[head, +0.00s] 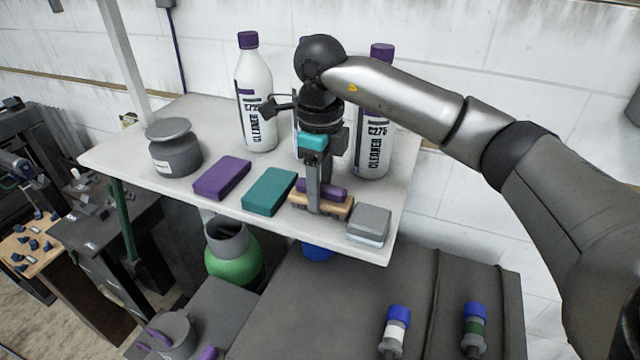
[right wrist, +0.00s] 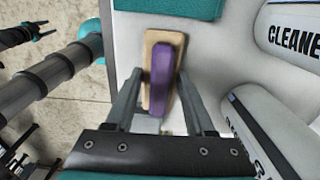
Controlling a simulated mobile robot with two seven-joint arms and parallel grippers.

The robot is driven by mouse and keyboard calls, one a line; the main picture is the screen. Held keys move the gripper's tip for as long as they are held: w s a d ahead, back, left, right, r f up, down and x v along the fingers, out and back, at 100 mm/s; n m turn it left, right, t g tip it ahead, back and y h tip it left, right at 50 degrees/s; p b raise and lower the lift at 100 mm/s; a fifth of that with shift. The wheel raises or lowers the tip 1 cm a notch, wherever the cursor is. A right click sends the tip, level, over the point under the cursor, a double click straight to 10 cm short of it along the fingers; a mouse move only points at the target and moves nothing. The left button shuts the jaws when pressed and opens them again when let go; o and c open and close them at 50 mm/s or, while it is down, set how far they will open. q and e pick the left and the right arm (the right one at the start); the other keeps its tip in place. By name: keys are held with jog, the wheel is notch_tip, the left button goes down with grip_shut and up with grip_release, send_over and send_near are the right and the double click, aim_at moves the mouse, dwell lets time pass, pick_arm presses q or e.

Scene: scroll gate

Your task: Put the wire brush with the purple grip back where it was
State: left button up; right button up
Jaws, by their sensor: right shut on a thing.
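The wire brush (head: 335,205) has a purple grip on a tan wooden block. It is low at the shelf's front edge, between a teal block and a grey block. My right gripper (head: 316,196) comes down on it from above and is shut on it. In the right wrist view, the brush (right wrist: 160,75) lies between the two fingers of the right gripper (right wrist: 160,88). I cannot tell whether the brush's underside touches the shelf. My left gripper does not show in the head view.
The white shelf (head: 228,222) holds a purple block (head: 222,177), a teal block (head: 270,191), a grey block (head: 369,224), a grey pot (head: 174,152) and cleaner bottles (head: 256,95) behind. A bottle (head: 374,145) stands close to my right gripper. A green vessel (head: 234,262) is below.

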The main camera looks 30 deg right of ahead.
jog(key=o, duration=1.3)
jog(key=shift+f, duration=0.1)
notch_tip(320, 180, up, 11)
jog(key=shift+f, duration=0.2)
jog(key=shift+r, duration=0.85)
